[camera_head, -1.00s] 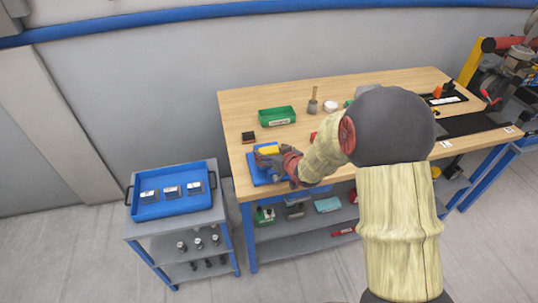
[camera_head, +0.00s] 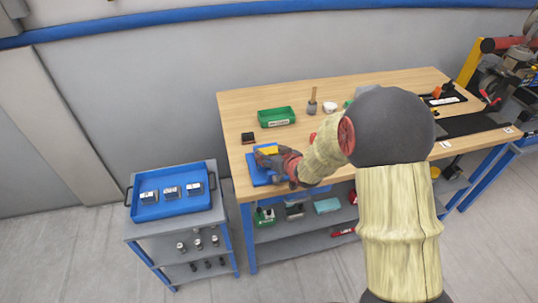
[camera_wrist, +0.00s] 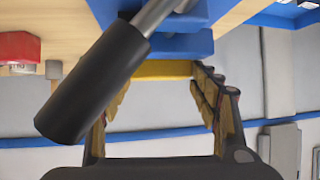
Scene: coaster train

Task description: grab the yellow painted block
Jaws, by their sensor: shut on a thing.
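The yellow painted block (camera_head: 269,150) is at the front left of the wooden workbench, over the blue tray (camera_head: 256,176). My gripper (camera_head: 272,155) reaches it from the right and hides part of it. In the wrist view the yellow block (camera_wrist: 162,70) shows as a bar between my two fingers, with blue surface behind it. My gripper (camera_wrist: 160,82) is shut on the block. A dark cylinder on a metal rod (camera_wrist: 95,85) hides part of the left finger; I cannot tell what it is.
A green bin (camera_head: 276,117) and a small dark block (camera_head: 247,138) stand behind the blue tray. A red thing (camera_wrist: 18,48) shows at the wrist view's left. A cart with a blue tray (camera_head: 172,209) stands left of the workbench (camera_head: 235,103).

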